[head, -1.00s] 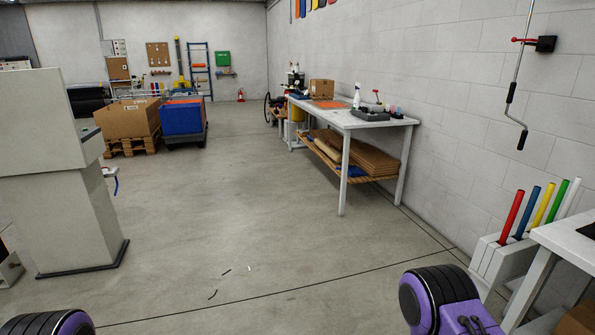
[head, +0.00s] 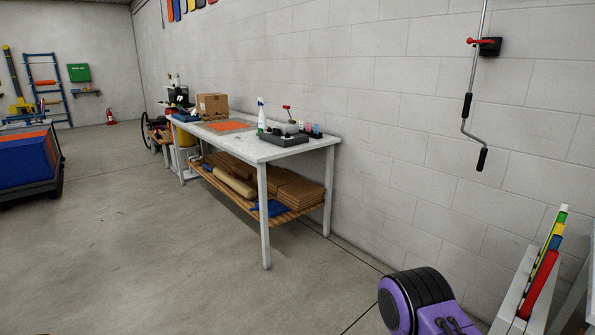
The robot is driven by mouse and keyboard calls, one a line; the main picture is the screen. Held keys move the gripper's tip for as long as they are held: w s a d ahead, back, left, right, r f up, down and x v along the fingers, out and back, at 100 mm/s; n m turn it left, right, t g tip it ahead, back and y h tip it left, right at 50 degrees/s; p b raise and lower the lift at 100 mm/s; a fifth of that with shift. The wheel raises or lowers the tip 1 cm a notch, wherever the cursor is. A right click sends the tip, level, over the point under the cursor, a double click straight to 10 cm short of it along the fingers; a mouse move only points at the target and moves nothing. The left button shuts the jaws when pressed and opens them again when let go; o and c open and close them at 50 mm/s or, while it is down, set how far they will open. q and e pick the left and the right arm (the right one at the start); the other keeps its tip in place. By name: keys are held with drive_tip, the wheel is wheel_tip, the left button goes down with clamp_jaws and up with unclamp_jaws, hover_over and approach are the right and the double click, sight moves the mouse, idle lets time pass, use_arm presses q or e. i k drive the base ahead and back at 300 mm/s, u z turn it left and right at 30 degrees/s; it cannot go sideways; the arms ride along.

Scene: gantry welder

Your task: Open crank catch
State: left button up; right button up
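The crank catch (head: 489,47) is a black block with a red lever, fixed to the grey block wall at the upper right. The red lever points left across the crank rod. The crank (head: 467,110) is a thin metal rod hanging down the wall, with two black grips and a bend near its lower end. The rod passes at the catch; whether the catch is closed around it is too small to tell. A purple and black part of my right arm shows at the bottom right. Neither gripper is in view, and nothing of mine touches the catch.
A white workbench (head: 300,150) with boxes and tools stands along the wall, left of the crank. A rack with coloured tubes (head: 540,275) stands at the lower right. A blue bin (head: 24,160) is at the far left. The floor between bin and workbench is clear.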

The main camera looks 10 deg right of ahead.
sight(470, 40)
drive_tip(key=z, duration=0.8)
drive_tip(key=i, duration=1.35)
drive_tip(key=z, duration=0.85)
